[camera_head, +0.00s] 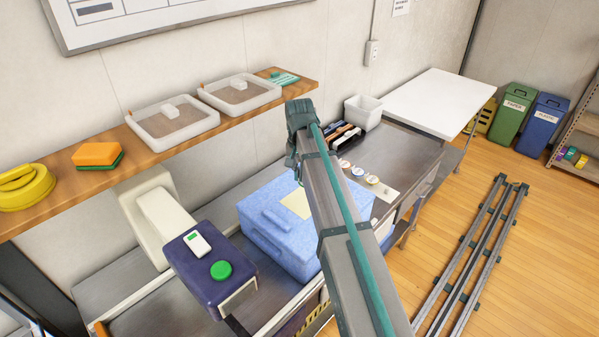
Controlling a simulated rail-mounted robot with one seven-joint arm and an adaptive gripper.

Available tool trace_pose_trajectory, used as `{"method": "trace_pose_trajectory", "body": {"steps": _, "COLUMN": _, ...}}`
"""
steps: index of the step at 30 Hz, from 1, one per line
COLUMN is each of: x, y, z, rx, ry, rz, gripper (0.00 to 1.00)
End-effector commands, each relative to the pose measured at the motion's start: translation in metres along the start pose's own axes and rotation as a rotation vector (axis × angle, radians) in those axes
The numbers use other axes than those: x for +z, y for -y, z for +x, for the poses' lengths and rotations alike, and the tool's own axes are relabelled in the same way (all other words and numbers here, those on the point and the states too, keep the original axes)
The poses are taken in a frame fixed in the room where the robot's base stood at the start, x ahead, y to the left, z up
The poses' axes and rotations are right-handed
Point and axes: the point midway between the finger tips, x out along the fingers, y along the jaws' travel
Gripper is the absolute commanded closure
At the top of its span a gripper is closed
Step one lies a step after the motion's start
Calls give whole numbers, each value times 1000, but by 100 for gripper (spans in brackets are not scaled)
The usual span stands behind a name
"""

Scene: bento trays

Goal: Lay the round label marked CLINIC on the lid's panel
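A pale blue lidded box (277,243) stands on the steel counter. A pale yellow panel (295,204) shows on its lid, partly covered by my arm. Several small round labels (372,179) lie on a pale strip right of my arm; their lettering is too small to read, so I cannot tell which is marked CLINIC. My arm rises from the bottom centre and crosses in front of the box. My gripper and its fingers cannot be made out; the far end of the arm shows only dark joint parts.
A purple-topped machine (212,258) with a green button stands left of the box. Dark items (345,136) and a white bin (363,112) stand behind the labels. A wooden shelf (150,154) with two trays runs along the wall. A white table (440,100) is at the back right.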

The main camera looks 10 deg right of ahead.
Motion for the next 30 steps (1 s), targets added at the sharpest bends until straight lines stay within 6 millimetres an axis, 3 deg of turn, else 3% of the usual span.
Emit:
{"method": "trace_pose_trajectory", "body": {"steps": 21, "x": 0, "y": 0, "z": 53, "rx": 0, "ry": 0, "rz": 1, "gripper": 100}}
{"method": "trace_pose_trajectory", "body": {"steps": 30, "x": 0, "y": 0, "z": 65, "rx": 0, "ry": 0, "rz": 1, "gripper": 100}}
